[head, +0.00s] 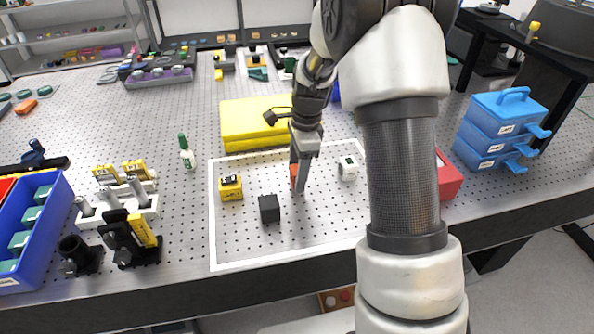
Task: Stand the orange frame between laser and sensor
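A small patch of orange (293,172), which looks like the orange frame, shows at the left side of my gripper's fingers. The fingers hide most of it. My gripper (300,180) points down inside the white outline on the table. I cannot tell whether its fingers are closed on the orange piece or only beside it. A yellow block with a dark top (231,188) stands to the left, and a white block with a dark round face (348,168) stands to the right. Which is laser and which sensor is not clear.
A black cube (269,209) stands in front of my gripper, inside the white outline (285,263). A yellow case (240,122) lies behind. A red box (448,178) is right, partly behind my arm.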

